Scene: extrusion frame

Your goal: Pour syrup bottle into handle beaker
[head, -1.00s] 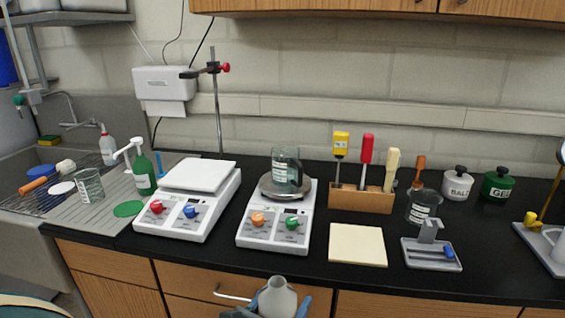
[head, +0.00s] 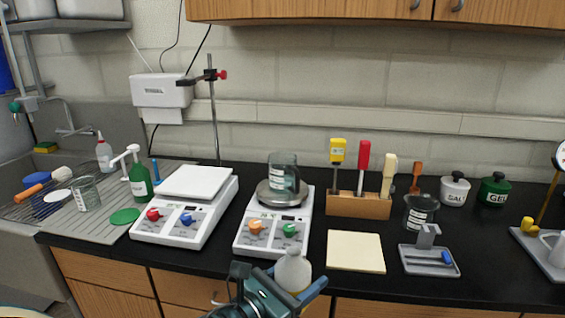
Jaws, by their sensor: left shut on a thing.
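My left gripper (head: 290,296) is at the bottom centre, in front of the counter edge. It is shut around a pale, translucent bottle (head: 293,270) with a narrow top and amber liquid low inside. The bottle looks about upright. A glass beaker (head: 284,170) with a white label stands on the round pan of the right-hand scale, behind the bottle. A second glass beaker (head: 420,213) stands on the counter to the right, and a third (head: 86,194) is at the sink. I cannot tell clearly which beaker has a handle. My right gripper is not in view.
The right-hand scale (head: 274,224) stands beside another scale (head: 186,210). A clamp stand (head: 214,120) rises behind them. A wooden tool block (head: 358,205), a pale pad (head: 355,251) and a grey holder (head: 428,261) lie to the right. Black counter shows between them.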

